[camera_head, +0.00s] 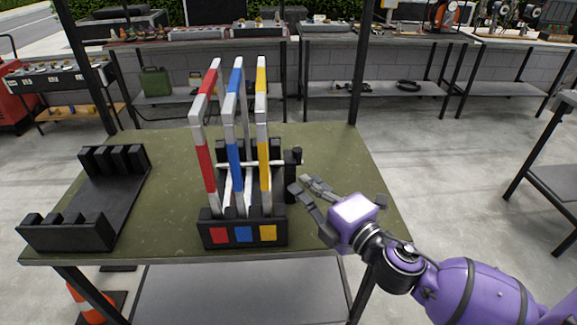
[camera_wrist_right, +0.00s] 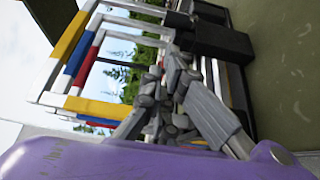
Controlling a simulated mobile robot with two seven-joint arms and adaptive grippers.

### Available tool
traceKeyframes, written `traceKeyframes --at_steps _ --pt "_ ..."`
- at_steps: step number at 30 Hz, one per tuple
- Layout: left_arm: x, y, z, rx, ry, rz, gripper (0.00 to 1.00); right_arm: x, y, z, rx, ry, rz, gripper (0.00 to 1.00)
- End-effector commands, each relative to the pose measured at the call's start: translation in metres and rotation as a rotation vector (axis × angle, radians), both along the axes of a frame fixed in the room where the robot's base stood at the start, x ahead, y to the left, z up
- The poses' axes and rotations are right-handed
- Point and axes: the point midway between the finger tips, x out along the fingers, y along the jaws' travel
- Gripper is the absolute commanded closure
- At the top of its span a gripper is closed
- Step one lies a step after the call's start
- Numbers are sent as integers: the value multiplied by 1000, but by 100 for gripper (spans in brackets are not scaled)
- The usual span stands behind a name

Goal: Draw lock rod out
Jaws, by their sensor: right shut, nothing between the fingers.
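The lock rod (camera_head: 236,163) is a thin pale bar running crosswise through the red, blue and yellow striped frames (camera_head: 262,125) in the black rack (camera_head: 243,228). A black knob (camera_head: 297,153) sits at its right end, by the rack's right post. My right gripper (camera_head: 307,186) is just right of the rack, lower in the head view than the knob. Its fingers are shut and empty, apart from the rod. In the right wrist view the fingers (camera_wrist_right: 178,85) point toward the striped frames (camera_wrist_right: 85,62). I cannot clearly make out the rod there. My left gripper is not in view.
The rack stands on a green-topped table (camera_head: 165,215). An empty black rack (camera_head: 100,205) stands at the table's left. The tabletop behind and right of the striped frames is clear. Benches with tools (camera_head: 390,38) stand farther back.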

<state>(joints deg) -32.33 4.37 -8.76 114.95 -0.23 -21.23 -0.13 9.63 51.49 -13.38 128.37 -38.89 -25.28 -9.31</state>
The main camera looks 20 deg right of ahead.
Motion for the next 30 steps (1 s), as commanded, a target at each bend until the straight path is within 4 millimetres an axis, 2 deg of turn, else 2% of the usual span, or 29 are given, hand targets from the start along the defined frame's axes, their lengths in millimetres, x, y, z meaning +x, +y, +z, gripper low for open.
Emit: traceKeyframes --at_steps 5,12,18,30 --pt "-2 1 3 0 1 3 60 21 5 3 0 -5 0 100" --pt "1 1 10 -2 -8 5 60 64 16 3 -1 -4 0 100" --pt "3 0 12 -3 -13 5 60 88 23 2 0 -1 0 100" --pt "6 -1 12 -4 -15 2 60 95 25 0 1 1 0 100"
